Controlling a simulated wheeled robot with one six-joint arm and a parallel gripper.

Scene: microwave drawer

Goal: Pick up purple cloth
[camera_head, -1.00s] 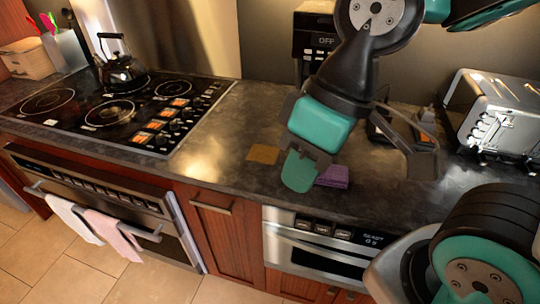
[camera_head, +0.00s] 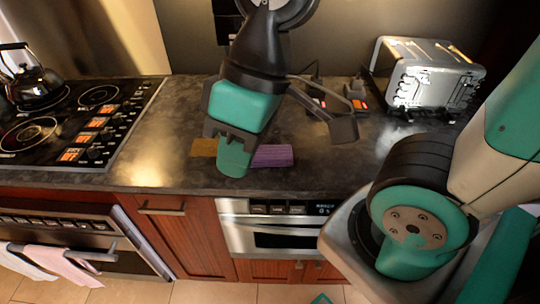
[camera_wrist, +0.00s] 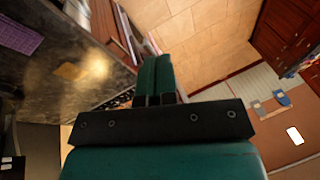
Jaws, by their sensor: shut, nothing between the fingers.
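The purple cloth (camera_head: 273,156) lies folded on the dark counter (camera_head: 330,178), near its front edge. It also shows at the upper left of the wrist view (camera_wrist: 18,36). My gripper (camera_head: 234,160) is just left of the cloth in the head view and overlaps its left end there. In the wrist view the cloth lies well to the left of my fingers (camera_wrist: 155,78), apart from them. The fingers are together with nothing between them.
A mustard cloth (camera_head: 204,147) lies left of my gripper. A toaster (camera_head: 425,80) stands at the back right, and the stovetop (camera_head: 75,120) with a kettle (camera_head: 33,84) is at left. A microwave drawer (camera_head: 280,238) sits below the counter.

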